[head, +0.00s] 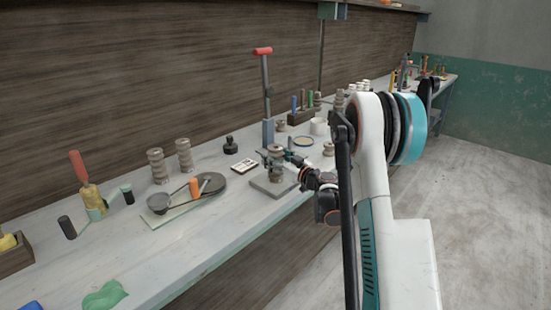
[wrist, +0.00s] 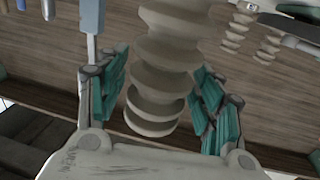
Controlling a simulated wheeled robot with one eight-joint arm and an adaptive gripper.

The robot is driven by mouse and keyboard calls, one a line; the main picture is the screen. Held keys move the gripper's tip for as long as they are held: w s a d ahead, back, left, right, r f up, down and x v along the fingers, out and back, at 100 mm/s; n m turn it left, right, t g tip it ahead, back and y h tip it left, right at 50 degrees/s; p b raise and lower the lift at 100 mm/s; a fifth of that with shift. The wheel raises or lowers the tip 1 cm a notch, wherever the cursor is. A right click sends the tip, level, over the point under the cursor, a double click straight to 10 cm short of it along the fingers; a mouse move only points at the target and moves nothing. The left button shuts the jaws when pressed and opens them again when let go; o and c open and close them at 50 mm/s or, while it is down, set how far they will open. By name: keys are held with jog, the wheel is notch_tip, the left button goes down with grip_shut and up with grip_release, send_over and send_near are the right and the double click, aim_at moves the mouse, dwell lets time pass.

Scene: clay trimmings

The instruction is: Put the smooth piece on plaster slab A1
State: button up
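A ribbed clay piece (head: 276,170) stands upright on a grey slab (head: 262,187) near the front of the bench. My gripper (head: 284,158) is level with its upper part in the head view. In the wrist view the ribbed piece (wrist: 155,100) lies between the two teal-padded fingers of my gripper (wrist: 160,95). The fingers are spread, and a gap shows between the piece and the right finger. Other ribbed clay pieces (head: 156,165) (head: 184,154) stand at the left. I cannot pick out a smooth piece or read an A1 mark.
A white card (head: 244,165) and a small black object (head: 230,146) lie just left of the slab. A dark round plate (head: 212,184) is further left. A red-handled upright tool (head: 266,90) stands behind the slab.

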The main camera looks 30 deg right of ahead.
dwell(0.3)
jog(key=shift+s+r, duration=0.1)
jog(key=p+v, duration=0.3)
jog(key=v, duration=0.9)
jog(key=shift+p, duration=0.35)
jog(key=shift+r, duration=0.1)
jog(key=a+r+m+h, duration=0.4)
jog(key=r, duration=0.7)
jog(key=a+r+m+h, duration=0.3)
jog(key=a+r+h, duration=0.1)
jog(key=r, duration=0.7)
jog(key=s+a+f+n+g+y, duration=0.1)
jog(key=s+a+f+g, duration=0.2)
jog(key=s+a, duration=0.3)
jog(key=s+a+f+n+g+y, duration=0.1)
jog(key=s+a+f+g, duration=0.2)
jog(key=s, duration=1.2)
jog(key=s+a+f+n+g+y, duration=0.1)
jog(key=s+a+f+n+g, duration=0.1)
jog(key=s+a+f+g, duration=0.2)
jog(key=s+a+f, duration=0.3)
jog(key=s+a, duration=0.1)
jog(key=s, duration=0.2)
jog(key=shift+s+a+y, duration=0.3)
jog(key=shift+s+y, duration=0.05)
jog(key=shift+y, duration=0.05)
